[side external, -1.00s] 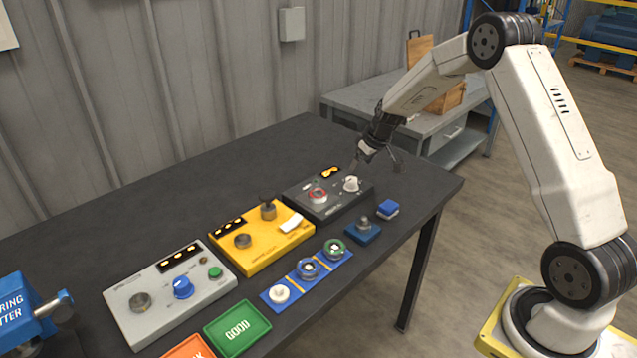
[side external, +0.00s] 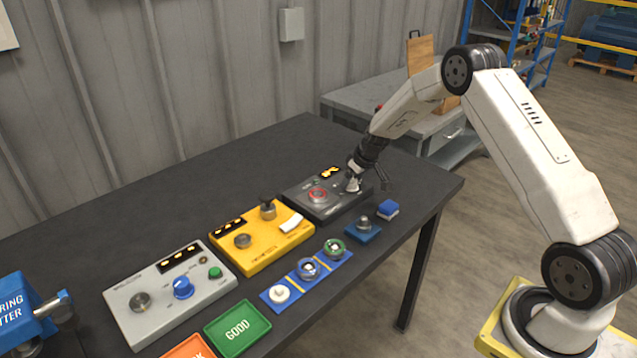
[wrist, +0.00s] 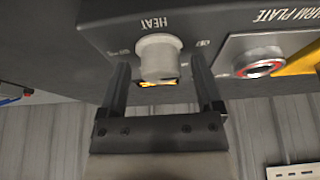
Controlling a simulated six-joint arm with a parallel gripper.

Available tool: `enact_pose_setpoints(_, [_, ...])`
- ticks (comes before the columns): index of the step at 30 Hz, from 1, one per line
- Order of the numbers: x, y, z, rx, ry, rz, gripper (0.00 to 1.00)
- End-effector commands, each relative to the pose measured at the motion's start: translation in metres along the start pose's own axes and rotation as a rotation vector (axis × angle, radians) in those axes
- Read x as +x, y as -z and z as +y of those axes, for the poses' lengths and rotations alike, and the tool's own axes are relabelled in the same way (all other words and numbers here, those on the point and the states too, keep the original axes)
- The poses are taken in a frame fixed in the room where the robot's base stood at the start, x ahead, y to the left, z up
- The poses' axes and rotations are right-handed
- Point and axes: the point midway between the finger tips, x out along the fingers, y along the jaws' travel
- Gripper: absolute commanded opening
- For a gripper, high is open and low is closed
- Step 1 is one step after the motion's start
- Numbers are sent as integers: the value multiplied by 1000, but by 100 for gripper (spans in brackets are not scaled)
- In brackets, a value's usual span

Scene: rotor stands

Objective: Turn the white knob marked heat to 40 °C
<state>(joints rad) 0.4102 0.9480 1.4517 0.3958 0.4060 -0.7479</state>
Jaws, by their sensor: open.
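The white knob (wrist: 160,56) stands on the dark grey unit (wrist: 105,22), under the word HEAT in the wrist view. My gripper (wrist: 160,75) is open, with one finger on each side of the knob. I cannot tell whether either finger touches it. In the side external view my gripper (side external: 365,184) is low over the right end of the dark unit (side external: 322,213). The knob (side external: 352,185) is partly hidden there by the gripper. The unit's lit display (side external: 331,172) is too small to read, and my gripper mostly covers it in the wrist view.
A red-ringed control (side external: 318,195) sits left of the knob on the same unit. A yellow unit (side external: 262,238) and a light grey unit (side external: 170,292) stand farther left. A blue block (side external: 388,209) lies nearby on the dark table (side external: 200,190). The table behind the units is clear.

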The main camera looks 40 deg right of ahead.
Motion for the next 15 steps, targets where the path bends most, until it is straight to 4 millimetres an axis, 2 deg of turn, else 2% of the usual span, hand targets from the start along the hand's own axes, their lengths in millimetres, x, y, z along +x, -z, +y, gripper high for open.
enact_pose_setpoints(5, [0, 0, 0, 0, 0, 0, 84])
enact_pose_setpoints(8, [0, 0, 0, 0, 0, 0, 56])
enact_pose_setpoints(13, [0, 0, 0, 0, 0, 0, 2])
enact_pose_setpoints(15, [0, 0, 0, 0, 0, 0, 0])
